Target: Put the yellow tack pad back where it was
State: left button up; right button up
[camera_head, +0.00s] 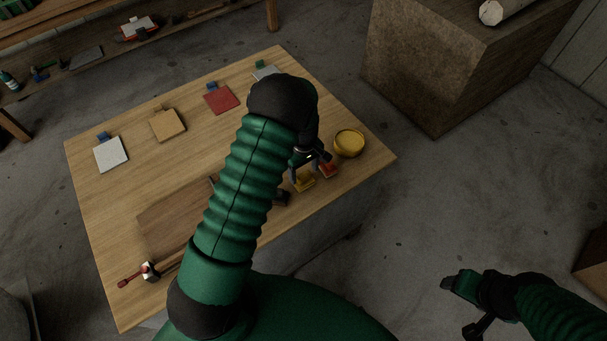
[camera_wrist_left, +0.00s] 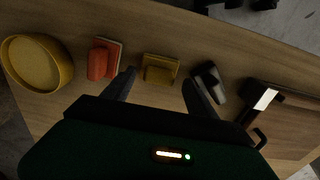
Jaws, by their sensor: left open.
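The yellow tack pad (camera_head: 304,183), a small block with a raised grip, sits near the right front edge of the wooden table (camera_head: 102,221). In the left wrist view the yellow tack pad (camera_wrist_left: 160,69) lies just ahead, between the two finger lines. My left gripper (camera_head: 311,162) is open and empty, pointing down over it. The left wrist view shows its fingers (camera_wrist_left: 160,80) apart, one to each side of the pad; I cannot tell the height gap. My right gripper (camera_head: 458,300) hangs off the table at the lower right, and its jaw state is unclear.
A red pad (camera_wrist_left: 100,60) and a yellow bowl (camera_wrist_left: 38,64) sit beside the yellow pad; a dark block (camera_wrist_left: 210,84) is on its other side. White (camera_head: 110,155), tan (camera_head: 168,125) and red (camera_head: 221,99) squares line the far side. A brown board (camera_head: 165,220) lies nearer.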

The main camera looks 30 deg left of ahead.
aim_at(304, 177)
pick_arm(q)
notch_tip(304, 177, up, 10)
jog(key=s+d+r+m+t, duration=0.1)
jog(key=s+d+r+m, duration=0.2)
jog(key=s+d+m, duration=0.2)
jog(key=s+d+r+m+t, duration=0.1)
jog(key=s+d+r+m, duration=0.2)
jog(key=s+d+m, duration=0.3)
jog(key=s+m, duration=0.2)
jog(key=s, duration=0.3)
jog(key=shift+m+t, duration=0.3)
jog(key=shift+w, duration=0.15)
jog(key=shift+a, duration=0.15)
